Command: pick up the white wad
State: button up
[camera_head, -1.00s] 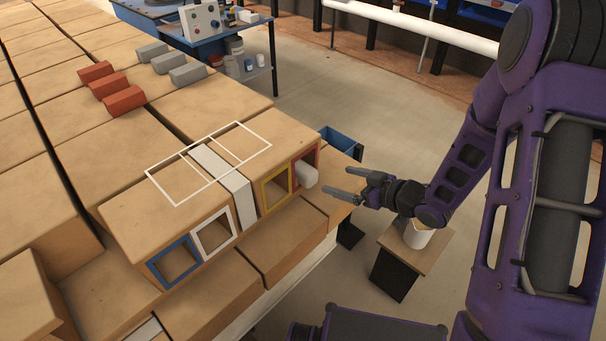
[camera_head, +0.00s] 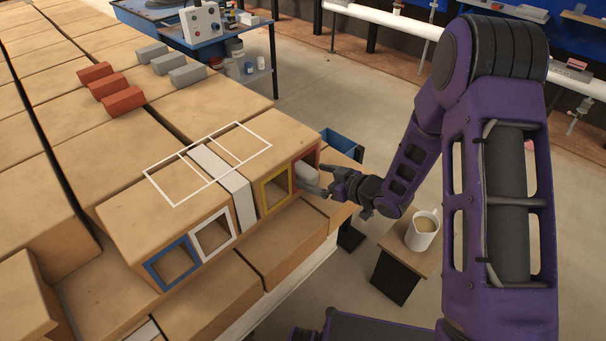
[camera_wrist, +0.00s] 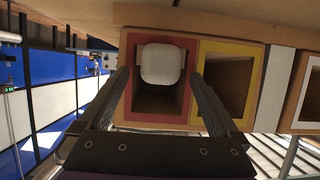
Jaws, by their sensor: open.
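The white wad (camera_wrist: 162,64) is a pale, rounded block in the red-framed opening (camera_wrist: 128,108) of a hollow brick. It partly sticks out of that opening; the wad also shows in the head view (camera_head: 306,174), partly hidden by a finger. My gripper (camera_wrist: 165,88) is open in front of the red-framed opening. In the wrist view one finger is on each side of the wad, with gaps between. In the head view my gripper (camera_head: 325,178) reaches in from the right, its fingertips close to the wad.
Openings framed in yellow (camera_head: 276,188), white (camera_head: 213,234) and blue (camera_head: 173,263) lie to the left in the head view. A white strip (camera_head: 226,172) separates the pairs. A small table (camera_head: 407,250) with a white jug (camera_head: 422,231) stands below my arm.

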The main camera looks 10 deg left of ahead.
jog(key=c, duration=1.4)
